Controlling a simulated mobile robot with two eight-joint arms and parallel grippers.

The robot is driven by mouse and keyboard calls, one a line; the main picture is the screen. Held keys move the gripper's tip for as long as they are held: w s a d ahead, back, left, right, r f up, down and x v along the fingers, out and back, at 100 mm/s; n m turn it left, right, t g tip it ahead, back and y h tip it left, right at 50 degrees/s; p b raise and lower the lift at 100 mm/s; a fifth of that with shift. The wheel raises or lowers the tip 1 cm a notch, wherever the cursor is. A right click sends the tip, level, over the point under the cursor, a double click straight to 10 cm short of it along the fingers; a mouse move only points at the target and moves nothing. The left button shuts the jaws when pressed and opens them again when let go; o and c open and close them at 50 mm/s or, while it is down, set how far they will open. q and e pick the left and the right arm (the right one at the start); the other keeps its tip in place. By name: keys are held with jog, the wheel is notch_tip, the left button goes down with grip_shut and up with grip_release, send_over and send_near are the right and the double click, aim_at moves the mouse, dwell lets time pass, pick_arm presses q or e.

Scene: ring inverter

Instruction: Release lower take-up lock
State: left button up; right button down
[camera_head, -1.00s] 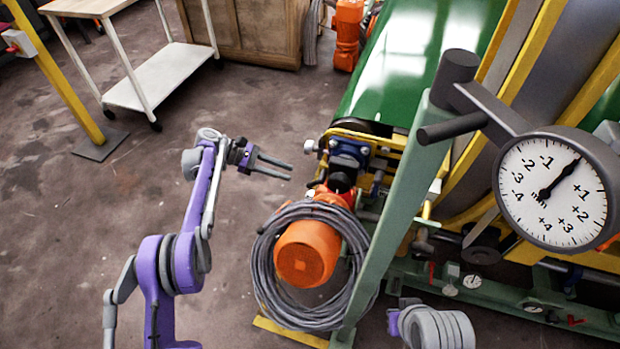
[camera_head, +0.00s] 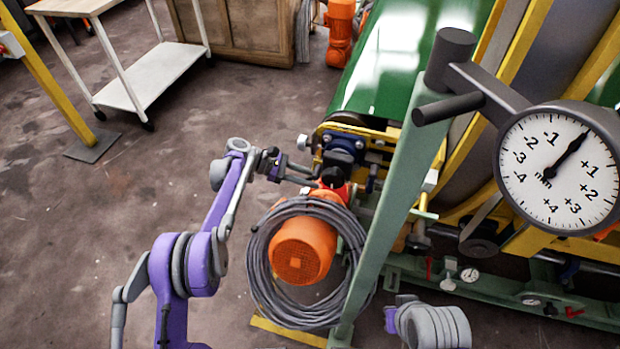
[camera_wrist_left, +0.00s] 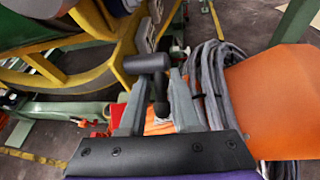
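My left gripper (camera_head: 308,174) is at the near end of the green conveyor, just above the orange motor. In the left wrist view its two fingers (camera_wrist_left: 159,84) stand apart. A dark cylindrical bar (camera_wrist_left: 147,63) lies across just beyond the fingertips, and a small dark knob (camera_wrist_left: 160,108) shows between the fingers. I cannot tell whether the fingers touch either one, or which part is the lower take-up lock. The conveyor end's blue and yellow bearing block (camera_head: 342,147) is beside the gripper. My right gripper is not seen; only part of my right arm shows at the bottom.
An orange motor (camera_head: 301,252) ringed by coiled grey cable (camera_head: 262,262) sits below the gripper. A slanted green post (camera_head: 392,215) carries a large dial gauge (camera_head: 558,170) on the right. Red levers (camera_head: 574,312) show on the lower frame.

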pick_arm(q)
grip_shut()
jog(key=y+p, duration=0.1)
jog(key=r+y+p, duration=0.1)
jog(key=y, duration=0.1)
jog(key=shift+a, duration=0.15)
jog(key=shift+a+r+m+t+y+p, duration=0.1)
jog(key=shift+m+t+y+p, duration=0.3)
jog(key=shift+y+p, duration=0.45)
jog(key=shift+w+a+y, duration=0.1)
jog(key=shift+y, duration=0.35)
grip_release()
